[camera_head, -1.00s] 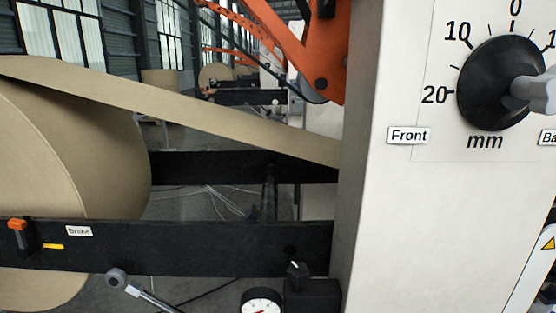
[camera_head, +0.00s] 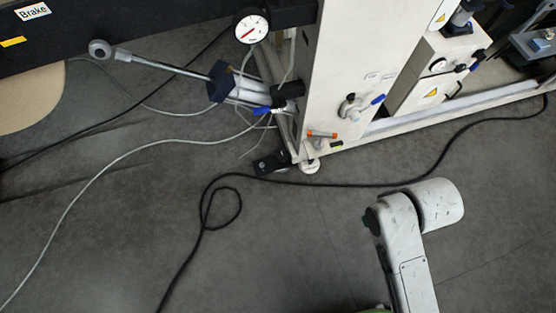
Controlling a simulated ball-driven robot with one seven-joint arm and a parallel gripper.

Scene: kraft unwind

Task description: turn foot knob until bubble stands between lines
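The white machine frame (camera_head: 330,75) stands on the floor in the upper middle. At its lower front corner is a round pale foot (camera_head: 309,166), with a small orange piece (camera_head: 321,134) just above it; I cannot tell which part is the foot knob. A tiny yellow-green spot (camera_head: 337,144) beside it may be the level, but it is too small to show a bubble or lines. My white arm (camera_head: 410,255) shows at the lower right, apart from the machine. My gripper is not in view.
A looped black cable (camera_head: 225,187) and a pale cable (camera_head: 105,167) lie across the grey floor. A grey rod (camera_head: 165,63) and a gauge (camera_head: 251,26) are at the upper left. A blue-handled valve (camera_head: 350,107) sticks out of the frame. The lower middle floor is mostly clear.

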